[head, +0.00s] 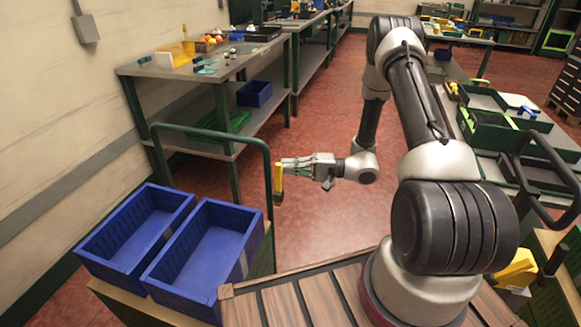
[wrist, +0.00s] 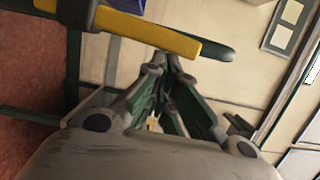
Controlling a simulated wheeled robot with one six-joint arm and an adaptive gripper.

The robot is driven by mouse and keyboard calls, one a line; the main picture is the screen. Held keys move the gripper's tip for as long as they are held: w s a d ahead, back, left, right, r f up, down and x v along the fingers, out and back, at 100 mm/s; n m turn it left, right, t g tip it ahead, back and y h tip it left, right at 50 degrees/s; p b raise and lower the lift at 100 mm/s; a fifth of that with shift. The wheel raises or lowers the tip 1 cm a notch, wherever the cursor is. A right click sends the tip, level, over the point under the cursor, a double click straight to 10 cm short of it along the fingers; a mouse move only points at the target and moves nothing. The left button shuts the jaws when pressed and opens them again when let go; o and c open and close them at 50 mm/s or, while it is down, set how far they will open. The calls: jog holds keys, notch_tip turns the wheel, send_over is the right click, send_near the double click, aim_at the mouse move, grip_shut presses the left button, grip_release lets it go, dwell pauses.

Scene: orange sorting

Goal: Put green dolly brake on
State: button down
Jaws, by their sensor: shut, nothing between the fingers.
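The green dolly stands at the lower left, and its green handle (head: 215,135) rises behind two blue crates. The yellow brake lever (head: 278,182) sits on the right upright of that handle, hanging roughly upright. In the wrist view the yellow lever (wrist: 150,32) crosses the top, with a dark clamp around it and the green handle's rounded end (wrist: 222,53) beyond. My gripper (head: 284,165) is shut and empty, its fingertips (wrist: 168,62) right at the lever's edge. I cannot tell whether they touch it.
Two blue crates (head: 247,240) (head: 112,268) ride on the dolly. A workbench (head: 245,65) with fruit and tools stands behind it. A black handle (head: 548,160) and another yellow part (head: 517,270) are at the right. Red floor between is clear.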

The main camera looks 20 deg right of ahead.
jog(key=shift+s+a+r+n+h, duration=0.2)
jog(key=shift+s+a+n, duration=0.4)
jog(key=shift+s, duration=0.2)
jog(key=shift+s+a+r+n+h, duration=0.15)
jog(key=shift+s+a+n, duration=0.4)
jog(key=shift+s, duration=0.25)
jog(key=shift+s+a+r+n+h, duration=0.2)
jog(key=shift+s+a+n, duration=0.25)
jog(key=shift+s+n, duration=0.3)
jog(key=shift+s, duration=0.15)
jog(key=v, duration=1.2)
